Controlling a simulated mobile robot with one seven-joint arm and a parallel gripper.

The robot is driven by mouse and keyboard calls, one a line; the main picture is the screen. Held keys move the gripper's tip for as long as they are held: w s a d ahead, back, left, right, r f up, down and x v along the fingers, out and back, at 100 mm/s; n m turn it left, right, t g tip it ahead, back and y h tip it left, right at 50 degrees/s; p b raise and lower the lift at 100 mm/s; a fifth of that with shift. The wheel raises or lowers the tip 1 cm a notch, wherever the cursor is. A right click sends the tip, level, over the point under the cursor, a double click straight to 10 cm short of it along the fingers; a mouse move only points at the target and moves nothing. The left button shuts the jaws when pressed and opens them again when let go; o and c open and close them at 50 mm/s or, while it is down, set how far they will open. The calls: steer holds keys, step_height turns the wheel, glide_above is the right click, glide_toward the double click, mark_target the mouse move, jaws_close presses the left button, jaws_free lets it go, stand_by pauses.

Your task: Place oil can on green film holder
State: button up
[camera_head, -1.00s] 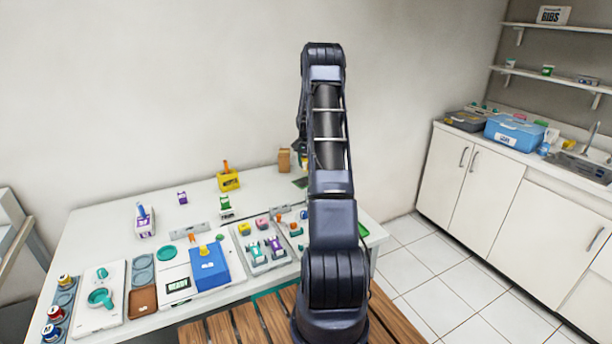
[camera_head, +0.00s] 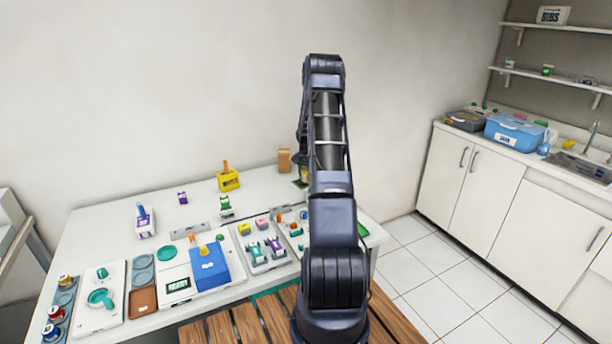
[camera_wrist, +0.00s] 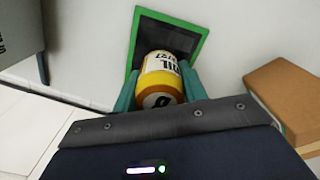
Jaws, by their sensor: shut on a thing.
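The oil can (camera_wrist: 162,80), yellow with a white label, is between the two teal fingers of my gripper (camera_wrist: 160,73) in the wrist view. My gripper is shut on it. The green film holder (camera_wrist: 172,32), a green frame around a dark panel, shows just beyond the can, whose top overlaps the panel in the picture. I cannot tell whether the can touches it. In the head view a sliver of the can (camera_head: 304,172) shows at the left edge of my arm, and a bit of the film holder (camera_head: 299,184) shows below it. My arm hides the gripper there.
A brown block (camera_wrist: 285,100) stands right of the can in the wrist view and at the table's back in the head view (camera_head: 284,161). A yellow box (camera_head: 229,181) and a green-and-white item (camera_head: 226,206) stand further left. Trays line the front.

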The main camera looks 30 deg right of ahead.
steer(key=o, duration=1)
